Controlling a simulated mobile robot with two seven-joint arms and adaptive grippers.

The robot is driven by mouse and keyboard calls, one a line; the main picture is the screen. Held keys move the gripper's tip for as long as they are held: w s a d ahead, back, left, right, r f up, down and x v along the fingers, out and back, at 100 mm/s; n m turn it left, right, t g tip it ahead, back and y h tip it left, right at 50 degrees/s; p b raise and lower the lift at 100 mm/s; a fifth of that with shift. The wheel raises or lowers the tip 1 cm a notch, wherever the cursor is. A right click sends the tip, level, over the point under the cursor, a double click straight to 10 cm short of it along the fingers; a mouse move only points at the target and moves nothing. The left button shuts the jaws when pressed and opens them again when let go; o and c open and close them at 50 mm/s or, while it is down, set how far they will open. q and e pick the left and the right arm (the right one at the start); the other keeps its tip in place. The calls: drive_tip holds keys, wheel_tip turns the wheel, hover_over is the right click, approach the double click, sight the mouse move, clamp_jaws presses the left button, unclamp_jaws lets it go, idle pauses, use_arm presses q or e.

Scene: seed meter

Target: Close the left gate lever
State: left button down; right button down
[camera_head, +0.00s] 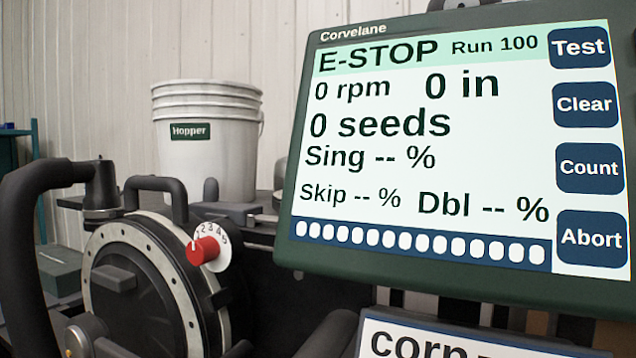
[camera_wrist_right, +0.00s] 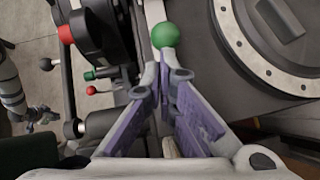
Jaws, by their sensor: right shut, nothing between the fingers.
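In the right wrist view my right gripper (camera_wrist_right: 165,72) is shut and empty, its purple-padded fingers meeting at the tips. A lever with a green ball knob (camera_wrist_right: 164,35) stands just beyond the fingertips; I cannot tell whether they touch it. No label shows which is the left gate lever. A small grey arm with dark fingers (camera_wrist_right: 40,118) at the left edge looks like my left gripper, too small to read. Neither gripper shows in the head view.
The round meter housing (camera_head: 135,285) carries a red dial (camera_head: 203,250); its disc rim also shows in the wrist view (camera_wrist_right: 240,48). A large monitor (camera_head: 430,270) reading E-STOP fills the right. A white Hopper bucket (camera_head: 215,155) stands behind. A thick black pipe (camera_head: 22,215) curves at left.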

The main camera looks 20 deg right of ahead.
drive_tip(key=shift+d, duration=0.1)
drive_tip(key=w+a, duration=0.4)
drive_tip(key=shift+w, duration=0.1)
idle(0.3)
